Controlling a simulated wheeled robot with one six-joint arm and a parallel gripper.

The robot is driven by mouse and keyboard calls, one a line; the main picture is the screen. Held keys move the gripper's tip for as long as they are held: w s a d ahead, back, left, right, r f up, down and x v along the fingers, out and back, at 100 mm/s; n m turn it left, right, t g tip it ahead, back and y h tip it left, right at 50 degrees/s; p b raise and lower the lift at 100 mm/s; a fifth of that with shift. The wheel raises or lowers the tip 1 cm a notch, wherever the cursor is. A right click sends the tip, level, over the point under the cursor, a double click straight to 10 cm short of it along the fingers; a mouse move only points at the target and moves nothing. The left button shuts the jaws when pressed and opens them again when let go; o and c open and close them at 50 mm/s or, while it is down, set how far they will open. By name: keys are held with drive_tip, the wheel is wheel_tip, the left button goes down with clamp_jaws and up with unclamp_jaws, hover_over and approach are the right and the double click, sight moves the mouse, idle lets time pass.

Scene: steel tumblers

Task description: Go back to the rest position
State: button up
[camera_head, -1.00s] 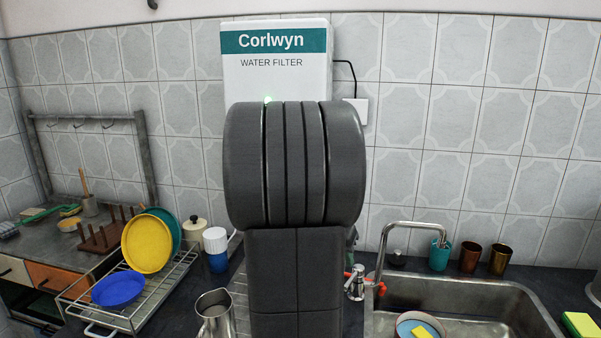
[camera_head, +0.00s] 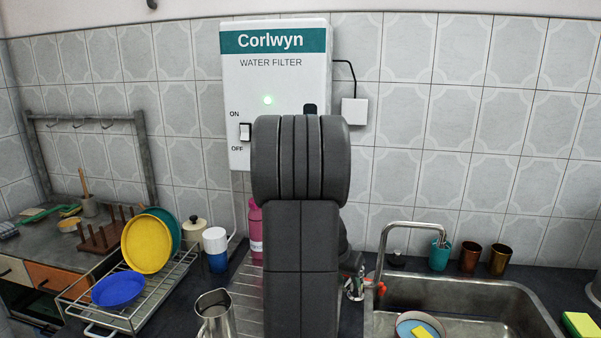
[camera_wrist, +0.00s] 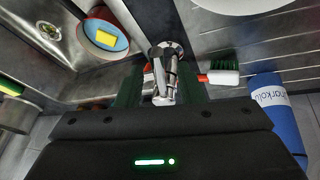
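My arm (camera_head: 300,230) rises in the middle of the head view, in front of the water filter and the counter. My gripper itself is hidden behind the arm there. In the wrist view my gripper (camera_wrist: 160,88) shows two dark green fingers set apart. The metal tap fitting (camera_wrist: 163,75) shows in the gap between them, and I cannot tell how far beyond the fingers it is. I see nothing held.
The water filter (camera_head: 275,70) hangs on the wall, its green light lit. The sink (camera_head: 470,305) is at right, holding a bowl (camera_head: 408,320) with a yellow sponge. Two brown tumblers (camera_head: 470,257) stand behind it. A steel jug (camera_head: 216,318) and dish rack (camera_head: 150,290) are left.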

drive_tip(key=shift+w+a+r+m+g+p, duration=0.2)
drive_tip(key=shift+w+a+m+g+p, duration=0.25)
drive_tip(key=shift+m+p, duration=0.35)
drive_tip(key=shift+s, duration=0.1)
drive_tip(key=shift+s+a, duration=0.1)
drive_tip(key=shift+s, duration=0.05)
